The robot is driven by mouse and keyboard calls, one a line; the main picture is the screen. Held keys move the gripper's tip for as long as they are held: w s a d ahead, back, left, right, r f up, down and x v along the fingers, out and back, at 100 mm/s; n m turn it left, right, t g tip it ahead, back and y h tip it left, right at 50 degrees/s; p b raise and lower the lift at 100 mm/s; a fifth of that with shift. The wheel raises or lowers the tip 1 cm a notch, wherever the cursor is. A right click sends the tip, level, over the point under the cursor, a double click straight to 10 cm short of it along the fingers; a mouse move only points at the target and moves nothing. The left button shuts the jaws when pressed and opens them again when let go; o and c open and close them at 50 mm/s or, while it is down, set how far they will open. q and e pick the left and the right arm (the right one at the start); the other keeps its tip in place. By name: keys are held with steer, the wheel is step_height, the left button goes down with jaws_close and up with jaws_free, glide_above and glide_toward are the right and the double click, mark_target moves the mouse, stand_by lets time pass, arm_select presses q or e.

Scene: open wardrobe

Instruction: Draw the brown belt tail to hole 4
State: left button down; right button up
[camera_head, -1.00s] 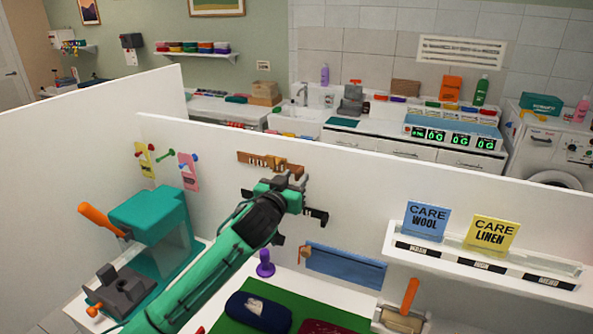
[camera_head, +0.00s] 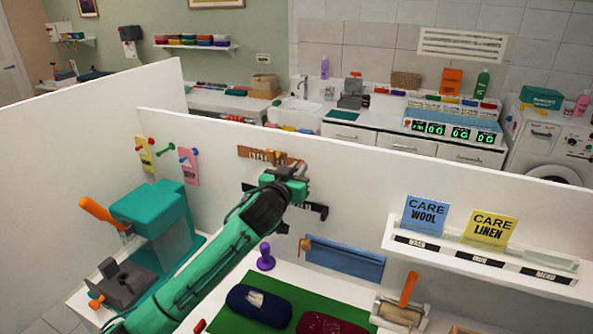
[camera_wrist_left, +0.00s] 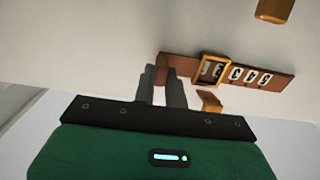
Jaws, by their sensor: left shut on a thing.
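The brown belt (camera_head: 262,154) lies flat along the white partition wall. In the left wrist view the belt (camera_wrist_left: 225,73) shows as a brown strip with a row of white number plates. A gold buckle frame (camera_wrist_left: 201,67) surrounds part of the strip near one plate; I cannot surely read its number. My left gripper (camera_head: 299,168) is at the belt's right end in the head view. In the left wrist view its fingers (camera_wrist_left: 163,77) are shut on the belt's end beside the buckle. The fingers hide that end. My right gripper is not in view.
A blue strip (camera_head: 345,262) hangs on the wall below right. A shelf (camera_head: 480,262) with care cards juts out at right. A teal machine (camera_head: 150,215) stands at left. A purple-handled item (camera_head: 266,257) and folded cloths (camera_head: 258,305) sit below.

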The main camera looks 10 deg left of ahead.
arm_select(q)
steer(key=d, duration=0.2)
steer(key=s+d+b, duration=0.1)
steer(key=d, duration=0.2)
steer(key=shift+d, duration=0.3)
steer(key=shift+s+d, duration=0.1)
steer(key=shift+d, duration=0.2)
steer(key=shift+a, duration=0.1)
steer(key=c, duration=1.4)
jaws_free()
steer(key=shift+c, duration=0.2)
